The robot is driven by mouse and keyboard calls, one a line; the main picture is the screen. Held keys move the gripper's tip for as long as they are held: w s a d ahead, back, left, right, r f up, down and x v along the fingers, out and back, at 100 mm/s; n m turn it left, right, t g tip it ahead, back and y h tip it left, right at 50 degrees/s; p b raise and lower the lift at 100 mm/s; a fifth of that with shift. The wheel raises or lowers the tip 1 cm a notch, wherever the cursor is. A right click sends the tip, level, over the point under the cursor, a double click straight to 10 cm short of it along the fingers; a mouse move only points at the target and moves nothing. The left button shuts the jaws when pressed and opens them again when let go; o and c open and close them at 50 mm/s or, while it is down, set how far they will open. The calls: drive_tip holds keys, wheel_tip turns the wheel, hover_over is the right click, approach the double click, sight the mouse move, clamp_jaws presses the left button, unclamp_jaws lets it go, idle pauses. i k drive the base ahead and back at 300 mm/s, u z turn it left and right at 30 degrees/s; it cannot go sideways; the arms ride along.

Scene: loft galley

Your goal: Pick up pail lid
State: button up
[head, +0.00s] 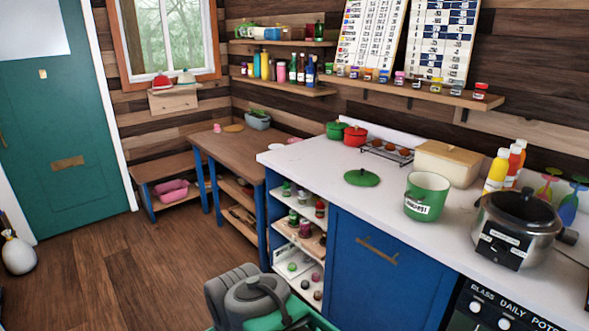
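A round green lid (362,177) with a small knob on top lies flat on the white countertop (315,167). It appears to be the pail lid. A green pail (424,206) with a white label on its front stands upright to its right, open at the top and apart from the lid. Grey and green parts of my own body show at the bottom centre, below the counter. My gripper's fingers are not visible in this view.
Red and green small pots (355,136), a wire rack with eggs (386,152) and a tan box (447,163) stand behind the lid. A metal cooker (517,229) and bottles (497,172) are at right. Counter left of the lid is clear. Open shelves (303,235) sit below.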

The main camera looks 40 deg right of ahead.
sight(362, 178)
drive_tip(key=u, duration=0.2)
drive_tip(key=i, duration=1.55)
drive_tip(key=z, duration=0.5)
drive_tip(key=i, duration=0.85)
drive_tip(key=z, duration=1.65)
drive_tip(key=i, duration=1.1)
drive_tip(key=z, duration=0.35)
